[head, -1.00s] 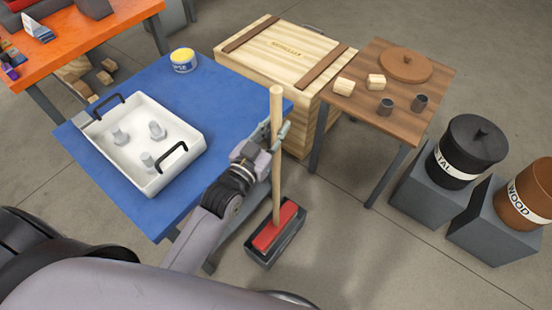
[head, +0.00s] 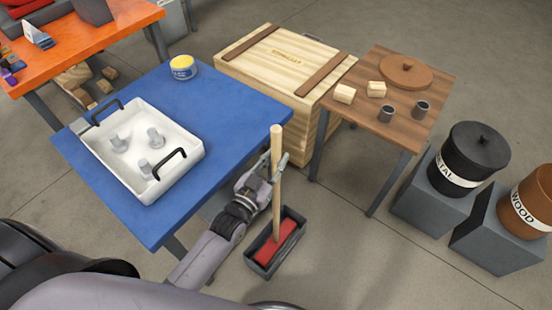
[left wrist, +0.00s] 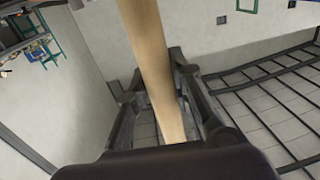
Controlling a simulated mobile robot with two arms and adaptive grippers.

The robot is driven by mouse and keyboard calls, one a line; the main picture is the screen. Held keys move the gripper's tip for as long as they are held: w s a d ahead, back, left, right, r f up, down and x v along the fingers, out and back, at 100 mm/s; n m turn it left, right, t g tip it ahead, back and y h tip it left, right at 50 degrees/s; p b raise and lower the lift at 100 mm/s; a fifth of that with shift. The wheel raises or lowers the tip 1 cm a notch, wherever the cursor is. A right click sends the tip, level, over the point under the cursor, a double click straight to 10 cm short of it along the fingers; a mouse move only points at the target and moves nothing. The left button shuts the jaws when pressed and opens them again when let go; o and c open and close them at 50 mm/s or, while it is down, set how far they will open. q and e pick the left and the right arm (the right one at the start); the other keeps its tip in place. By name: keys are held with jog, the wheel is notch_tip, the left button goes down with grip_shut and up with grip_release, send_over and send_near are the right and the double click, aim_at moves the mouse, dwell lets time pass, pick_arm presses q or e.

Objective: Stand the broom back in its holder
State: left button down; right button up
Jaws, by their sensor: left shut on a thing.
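The broom's pale wooden handle (head: 276,200) stands nearly upright beside the blue table. Its red head (head: 276,243) sits down inside the dark grey box-shaped holder (head: 262,268) on the floor, below the rim. Whether it touches the bottom is hard to tell. My left gripper (head: 277,161) is shut on the handle in its upper part. In the left wrist view the handle (left wrist: 150,60) runs between the two fingers (left wrist: 160,85). My right gripper is not in view.
A blue table (head: 225,115) with a white tray (head: 190,165) stands left of the broom. A wooden crate (head: 285,60) and a small brown table (head: 410,75) stand behind. Two lidded bins (head: 465,160) are at right. Floor between the holder and bins is clear.

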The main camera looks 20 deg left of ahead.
pick_arm(q)
jog(key=c, duration=1.8)
grip_release()
jog(key=shift+f, duration=0.1)
jog(key=o, duration=0.4)
jog(key=shift+s+a, duration=0.1)
jog(key=shift+s, duration=0.2)
jog(key=v, duration=1.1)
jog(key=shift+s, duration=0.2)
